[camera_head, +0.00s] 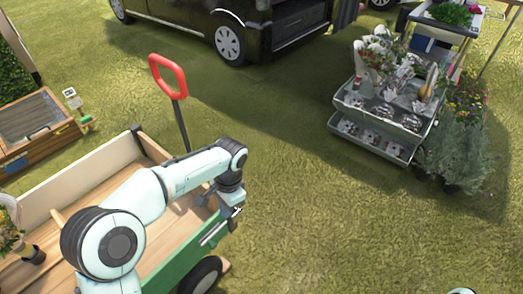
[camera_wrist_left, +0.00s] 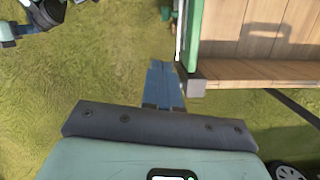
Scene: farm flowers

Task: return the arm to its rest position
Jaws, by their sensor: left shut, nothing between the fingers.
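My left arm reaches in from the bottom left of the head view, across the wooden wagon (camera_head: 95,165). My left gripper (camera_head: 207,238) is by the wagon's green right side, near its front end. In the left wrist view the blue-grey fingers (camera_wrist_left: 163,72) are together with nothing between them, over grass. The wagon's plank bed (camera_wrist_left: 265,50) lies just right of the fingers there. I cannot tell whether the gripper touches the wagon's side. My right gripper is not visible.
The wagon's red pull handle (camera_head: 168,75) stands up beyond the gripper. A grey tiered flower stand (camera_head: 385,118) is at the upper right, with a black vehicle (camera_head: 190,12) behind. The grass in the middle is open.

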